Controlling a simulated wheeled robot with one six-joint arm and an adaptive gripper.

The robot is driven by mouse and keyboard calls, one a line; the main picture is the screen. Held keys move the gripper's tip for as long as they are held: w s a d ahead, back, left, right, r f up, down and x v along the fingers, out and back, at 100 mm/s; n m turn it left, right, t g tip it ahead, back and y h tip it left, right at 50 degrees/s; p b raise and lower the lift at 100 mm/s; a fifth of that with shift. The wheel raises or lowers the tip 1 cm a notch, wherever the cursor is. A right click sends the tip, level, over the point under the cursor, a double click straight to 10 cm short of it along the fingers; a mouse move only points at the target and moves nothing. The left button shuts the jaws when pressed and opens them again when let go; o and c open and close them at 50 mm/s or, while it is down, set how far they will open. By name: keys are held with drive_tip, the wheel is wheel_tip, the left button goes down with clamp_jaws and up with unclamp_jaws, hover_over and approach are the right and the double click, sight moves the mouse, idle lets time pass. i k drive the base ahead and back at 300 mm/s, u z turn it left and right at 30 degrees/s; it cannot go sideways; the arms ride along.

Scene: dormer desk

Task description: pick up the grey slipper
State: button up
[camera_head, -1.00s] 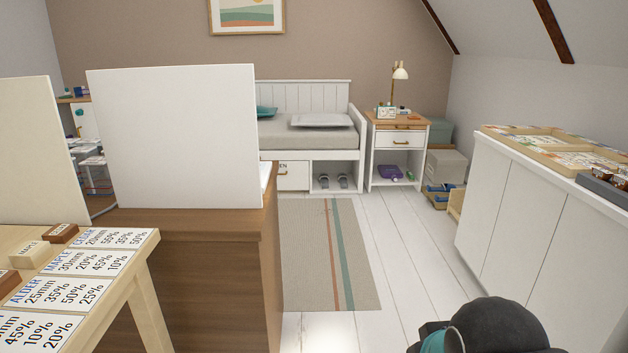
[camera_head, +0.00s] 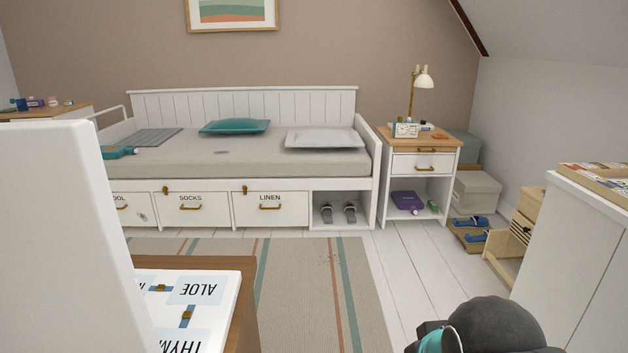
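A pair of grey slippers stands side by side in the open cubby (camera_head: 340,224) at the right end of the bed's base. The left slipper (camera_head: 327,214) and the right slipper (camera_head: 350,213) are small and far off, with their insides in shade. Part of my arm, dark and rounded with a teal band, shows at the bottom right. My gripper is not in view, so whether it is open or shut does not show.
A striped rug (camera_head: 300,290) and white floorboards lie before the bed. A board and brown-topped desk (camera_head: 236,320) block the lower left. A nightstand (camera_head: 418,170) stands right of the bed. Blue slippers (camera_head: 468,221) lie near a white cabinet (camera_head: 570,250) at right.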

sight(348, 207)
drive_tip(key=i, duration=3.6)
drive_tip(key=u, duration=2.15)
drive_tip(key=i, duration=0.35)
drive_tip(key=z, duration=2.8)
